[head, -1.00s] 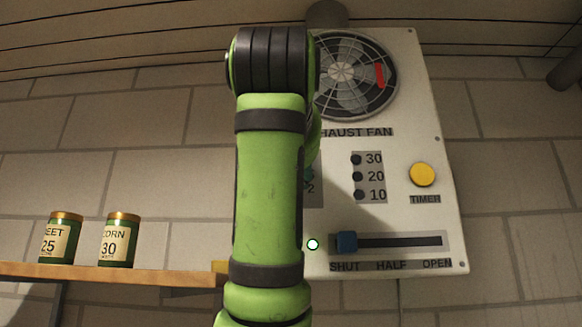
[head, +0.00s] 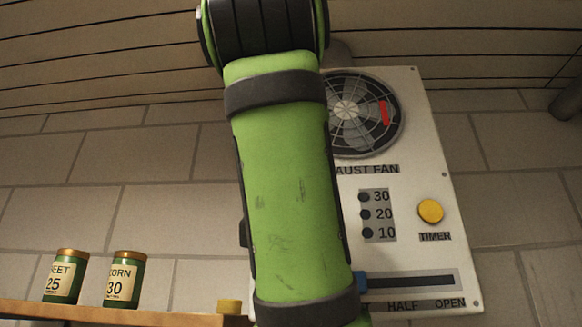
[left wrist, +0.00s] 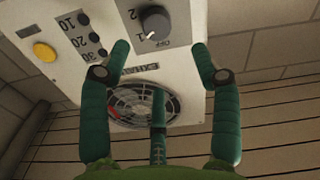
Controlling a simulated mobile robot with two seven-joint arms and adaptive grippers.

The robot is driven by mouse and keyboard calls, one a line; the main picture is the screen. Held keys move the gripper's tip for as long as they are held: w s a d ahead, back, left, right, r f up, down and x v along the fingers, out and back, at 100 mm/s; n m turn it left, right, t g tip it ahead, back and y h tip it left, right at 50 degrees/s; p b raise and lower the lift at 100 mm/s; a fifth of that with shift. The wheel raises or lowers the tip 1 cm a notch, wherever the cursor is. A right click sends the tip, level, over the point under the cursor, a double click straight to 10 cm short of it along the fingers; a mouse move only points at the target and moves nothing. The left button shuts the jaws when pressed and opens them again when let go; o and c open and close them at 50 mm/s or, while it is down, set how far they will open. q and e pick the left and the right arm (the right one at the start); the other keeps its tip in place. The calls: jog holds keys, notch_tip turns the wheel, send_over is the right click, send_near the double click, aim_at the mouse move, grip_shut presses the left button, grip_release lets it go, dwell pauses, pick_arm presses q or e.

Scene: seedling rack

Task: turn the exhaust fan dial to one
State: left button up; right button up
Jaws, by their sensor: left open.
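The exhaust fan dial (left wrist: 156,22) is a dark grey round knob on the white panel, near the top of the left wrist view, where the panel appears upside down. In the picture the dial lies just beyond the fingertips, towards the gap. In the head view my green arm hides the dial and the gripper. My right gripper is not in view.
A wooden shelf (head: 110,314) with two cans (head: 66,277) stands at left.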

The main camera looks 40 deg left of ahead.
pick_arm(q)
jog(key=shift+v, duration=1.7)
jog(key=shift+f, duration=0.1)
